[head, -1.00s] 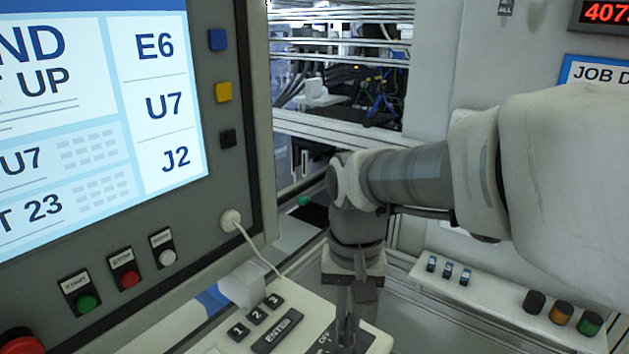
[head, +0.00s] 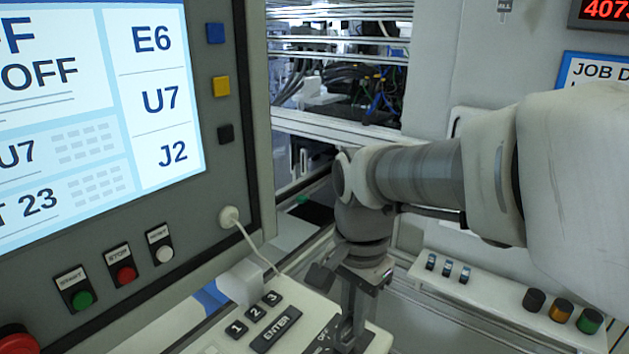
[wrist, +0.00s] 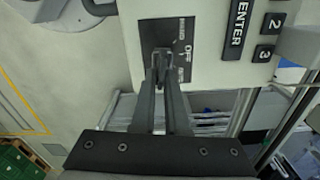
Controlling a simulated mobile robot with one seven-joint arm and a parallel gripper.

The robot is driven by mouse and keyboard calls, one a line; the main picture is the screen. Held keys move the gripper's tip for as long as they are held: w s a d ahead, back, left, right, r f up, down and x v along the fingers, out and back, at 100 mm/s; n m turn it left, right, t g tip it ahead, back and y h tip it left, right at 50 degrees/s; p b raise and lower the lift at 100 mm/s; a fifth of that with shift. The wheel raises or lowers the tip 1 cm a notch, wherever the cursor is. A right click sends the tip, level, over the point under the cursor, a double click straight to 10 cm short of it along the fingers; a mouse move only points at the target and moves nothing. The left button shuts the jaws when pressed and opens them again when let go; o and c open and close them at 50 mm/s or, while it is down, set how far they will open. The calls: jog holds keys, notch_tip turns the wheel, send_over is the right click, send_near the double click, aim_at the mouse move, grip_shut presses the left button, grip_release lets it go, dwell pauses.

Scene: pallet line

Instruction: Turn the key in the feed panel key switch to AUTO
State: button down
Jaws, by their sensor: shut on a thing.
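The key switch has a dark plate (wrist: 155,30) on the pale panel; it also shows in the head view (head: 322,338). Of its labels, OFF is readable in the wrist view; the small ones on either side are too blurred to read. My gripper (wrist: 161,62) is shut on the key at the middle of the plate, and its fingers hide most of the key. In the head view my gripper (head: 350,335) reaches down to the switch. The screen (head: 70,110) shows large text ending in "FF" and "OFF", cut off at the left.
An ENTER key (head: 276,330) and number keys sit just left of the switch. START, STOP and RESET buttons (head: 124,273) and a red mushroom button (head: 18,340) are farther left. A white cable (head: 256,248) hangs between. A shelf with knobs (head: 535,300) stands right.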

jog(key=shift+s+d+f+m, duration=0.1)
jog(key=shift+s+d+m, duration=0.05)
jog(key=shift+m, duration=0.45)
jog(key=shift+s+d+f+m, duration=0.1)
jog(key=shift+d+m, duration=0.05)
jog(key=shift+m, duration=0.45)
jog(key=m, duration=0.4)
jog(key=shift+s+b, duration=0.3)
jog(key=shift+b, duration=0.1)
jog(key=c, duration=0.9)
grip_release()
jog(key=shift+d+r, duration=0.1)
jog(key=shift+o, duration=0.3)
jog(key=o, duration=0.5)
jog(key=shift+w, duration=0.1)
jog(key=shift+c, duration=0.2)
jog(key=shift+r, duration=0.2)
notch_tip(320, 180, up, 7)
jog(key=p, duration=0.5)
jog(key=shift+p, duration=0.4)
